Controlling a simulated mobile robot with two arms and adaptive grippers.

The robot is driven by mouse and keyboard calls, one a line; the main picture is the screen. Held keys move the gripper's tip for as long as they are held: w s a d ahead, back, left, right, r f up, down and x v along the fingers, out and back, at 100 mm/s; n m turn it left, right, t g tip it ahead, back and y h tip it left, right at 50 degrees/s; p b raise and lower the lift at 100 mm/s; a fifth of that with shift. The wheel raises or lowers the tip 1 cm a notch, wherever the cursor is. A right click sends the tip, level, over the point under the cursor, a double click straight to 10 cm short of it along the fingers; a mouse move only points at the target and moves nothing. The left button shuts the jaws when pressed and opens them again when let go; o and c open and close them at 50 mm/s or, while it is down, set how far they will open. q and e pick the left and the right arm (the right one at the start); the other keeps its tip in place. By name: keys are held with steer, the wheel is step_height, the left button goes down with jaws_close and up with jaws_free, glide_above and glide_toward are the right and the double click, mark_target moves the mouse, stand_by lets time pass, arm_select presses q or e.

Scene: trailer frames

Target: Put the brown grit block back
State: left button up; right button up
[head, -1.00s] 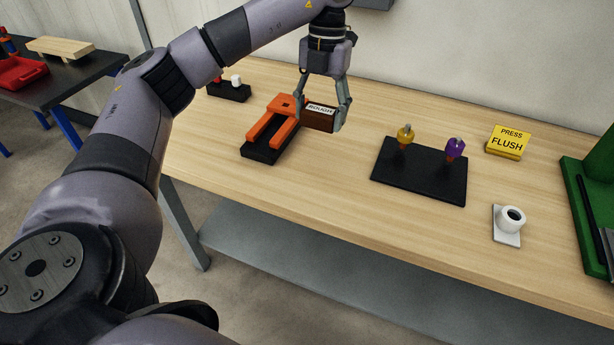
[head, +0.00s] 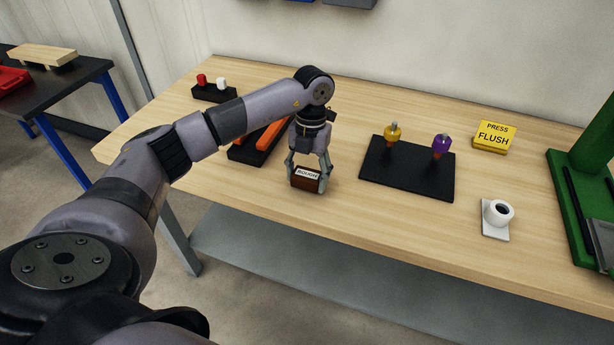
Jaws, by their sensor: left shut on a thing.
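The brown grit block (head: 305,183) has a white label reading "ROUGH" on its upper part. My left gripper (head: 308,178) points down and is shut on the block, one finger at each end. The block is over the front half of the wooden bench, in front of the orange and black holder (head: 243,153). I cannot tell whether its underside touches the bench. My left arm hides part of the holder. My right gripper is not in view.
A black mat (head: 410,178) with a yellow (head: 392,132) and a purple bit (head: 440,145) lies right of the gripper. Further right are a yellow "PRESS FLUSH" sign (head: 494,137), a white cup (head: 498,212) and a green stand (head: 578,210). The bench front (head: 375,225) is clear.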

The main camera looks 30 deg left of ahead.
arm_select(q)
steer(key=shift+f, duration=0.65)
steer(key=shift+f, duration=0.1)
steer(key=o, duration=1.1)
